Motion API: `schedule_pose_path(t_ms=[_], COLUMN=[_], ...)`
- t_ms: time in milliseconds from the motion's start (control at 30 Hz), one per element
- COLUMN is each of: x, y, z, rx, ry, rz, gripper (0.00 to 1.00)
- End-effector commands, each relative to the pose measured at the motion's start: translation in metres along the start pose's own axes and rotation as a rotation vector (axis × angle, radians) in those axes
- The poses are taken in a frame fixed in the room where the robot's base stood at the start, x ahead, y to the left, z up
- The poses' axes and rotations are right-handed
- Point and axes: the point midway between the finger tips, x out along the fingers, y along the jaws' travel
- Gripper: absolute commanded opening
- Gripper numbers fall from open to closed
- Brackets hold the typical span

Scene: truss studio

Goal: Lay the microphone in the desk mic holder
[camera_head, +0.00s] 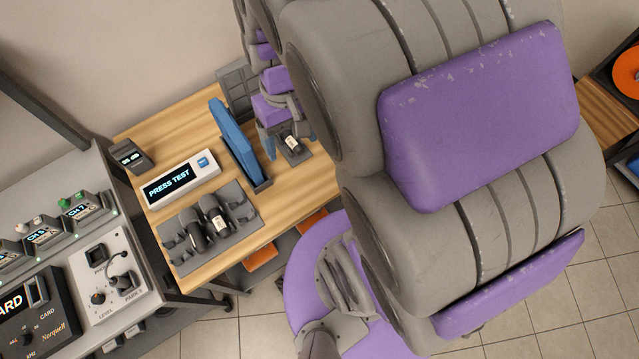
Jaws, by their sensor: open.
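The desk mic holder (241,225) is a dark grey rack at the front left of the wooden desk. Two black microphones lie in it: one (191,231) left of the middle and one with a pale label (215,215) right of it. Cradles at its right and left ends look empty. My gripper (288,138) is over the desk's back right, its blue-tipped fingers apart. Between or just below them is a dark, pale-labelled object (292,144), perhaps a microphone, at a small grey stand (297,157). Its shape is mostly hidden, and I cannot tell whether the fingers touch it.
A blue upright panel in a dark base (236,145) stands between my gripper and the holder. A "PRESS TEST" display (181,179) is behind the holder, and a small meter (131,157) is at the desk's left. A control console (110,275) stands left. My arm covers much of the right.

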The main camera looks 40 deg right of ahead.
Motion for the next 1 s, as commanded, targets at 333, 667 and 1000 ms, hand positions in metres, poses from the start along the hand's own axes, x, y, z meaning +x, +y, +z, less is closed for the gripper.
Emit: schedule_pose_path(t_ms=[333, 667, 1000], x=[0.0, 0.003, 0.003], y=[-0.013, -0.012, -0.012], z=[0.104, 0.122, 0.121], rx=[-0.051, -0.059, -0.058], ry=[-0.022, -0.027, -0.028], rz=[0.058, 0.076, 0.075], gripper=[0.79, 0.79, 0.79])
